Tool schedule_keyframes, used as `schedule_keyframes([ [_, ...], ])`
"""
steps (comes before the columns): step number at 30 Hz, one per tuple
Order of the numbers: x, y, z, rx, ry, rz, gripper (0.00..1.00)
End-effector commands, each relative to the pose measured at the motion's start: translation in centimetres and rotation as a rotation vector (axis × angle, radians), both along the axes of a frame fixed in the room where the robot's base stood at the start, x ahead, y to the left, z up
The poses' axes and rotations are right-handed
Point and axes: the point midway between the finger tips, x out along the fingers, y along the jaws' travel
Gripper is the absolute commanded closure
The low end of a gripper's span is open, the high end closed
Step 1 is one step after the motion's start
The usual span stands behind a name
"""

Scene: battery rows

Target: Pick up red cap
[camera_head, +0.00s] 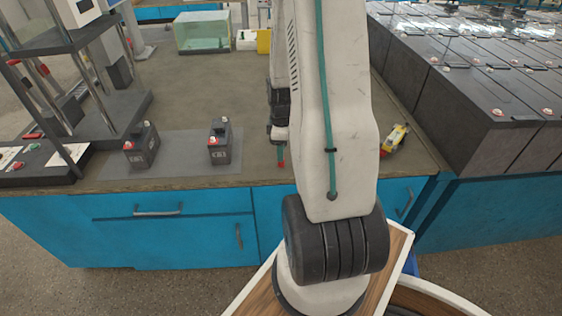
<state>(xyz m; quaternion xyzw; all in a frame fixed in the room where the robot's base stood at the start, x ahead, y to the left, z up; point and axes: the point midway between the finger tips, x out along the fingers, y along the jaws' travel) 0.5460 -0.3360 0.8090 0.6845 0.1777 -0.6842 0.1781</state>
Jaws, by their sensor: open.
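My gripper (280,146) hangs over the bench behind my arm, right of the batteries. Its jaws are open, though the arm partly hides them. A small red piece (281,164) shows right below the jaw tips; I cannot tell whether it is a loose cap or part of the gripper. A small dark battery (142,150) stands upright on a grey mat (180,158) at the left, with a red cap (128,146) on one terminal. A second dark battery (220,146) stands right of it on the mat, with a small red cap (212,140).
A dark rack (110,108) stands left on the brown bench (195,85). A clear tank (202,32) is at the back. A yellow item (395,138) lies right of my arm. Large dark batteries (465,115) fill the right. The bench middle is clear.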

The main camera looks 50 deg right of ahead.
Motion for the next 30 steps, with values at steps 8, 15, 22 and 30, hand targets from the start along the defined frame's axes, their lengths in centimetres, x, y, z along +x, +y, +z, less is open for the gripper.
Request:
schedule_keyframes([
  [8, 0.1, 0.1, -3.3, 0.001, 0.0, 0.0, 0.52],
  [15, 0.2, 0.1, -3.4, 0.0, 0.0, 0.0, 0.52],
  [22, 0.1, 0.1, -3.4, 0.0, 0.0, 0.0, 0.99],
  [30, 0.1, 0.1, -3.4, 0.001, 0.0, 0.0, 0.99],
])
